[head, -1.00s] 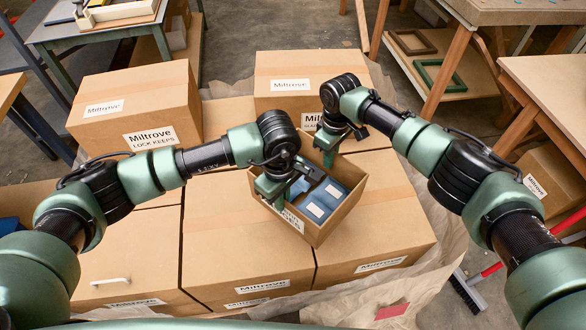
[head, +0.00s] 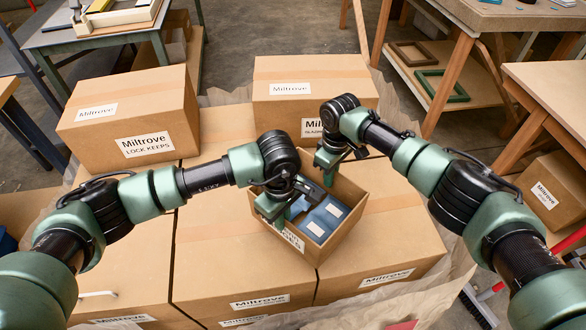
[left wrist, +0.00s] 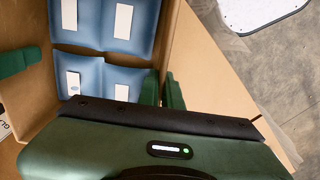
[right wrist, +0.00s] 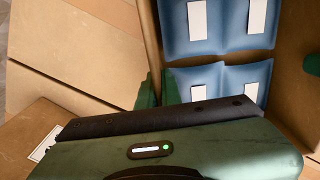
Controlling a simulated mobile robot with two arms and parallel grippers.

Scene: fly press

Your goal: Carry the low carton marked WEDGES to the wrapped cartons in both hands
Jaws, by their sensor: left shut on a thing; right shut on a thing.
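The low open carton (head: 338,228) holds several blue packs with white labels. It sits over the stacked cartons in the head view; whether it touches them I cannot tell. The label on its side is mostly hidden, and I cannot read WEDGES on it. My left gripper (head: 270,210) is shut on the carton's left wall; its fingers straddle that wall in the left wrist view (left wrist: 162,90). My right gripper (head: 328,162) is shut on the far wall; its fingers straddle it in the right wrist view (right wrist: 157,90). The wrapped cartons (head: 215,250) lie below, with brown paper around them.
A LOCK KEEPS carton (head: 130,120) and another Miltrove carton (head: 315,88) stand up at the back of the stack. A workbench (head: 470,20) with frames on its shelf is at the back right. A brush (head: 480,300) lies on the floor at the lower right.

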